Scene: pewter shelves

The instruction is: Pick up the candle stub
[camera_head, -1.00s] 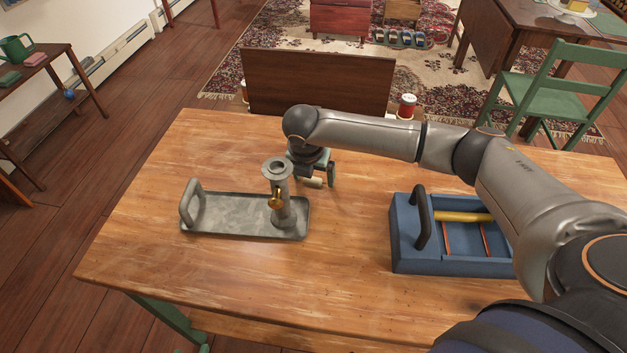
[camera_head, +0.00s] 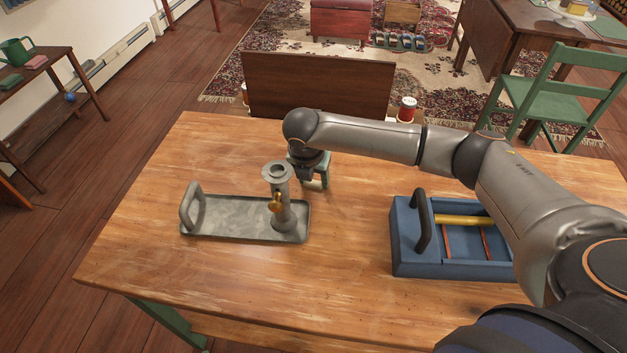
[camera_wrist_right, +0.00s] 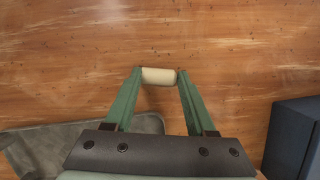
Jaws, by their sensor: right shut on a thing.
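The candle stub (camera_wrist_right: 159,76) is a short cream cylinder between the fingertips of my right gripper (camera_wrist_right: 160,80) in the right wrist view. The gripper is shut on it, with one green finger at each end. I cannot tell whether the stub touches the table. My left gripper is not in view.
A grey metal tray (camera_head: 225,222) with an upright handle carries a grey candlestick (camera_head: 280,205) at its right end. A blue tool carrier (camera_head: 420,262) stands to the right, also on the wooden table (camera_head: 300,295). The table's front is clear.

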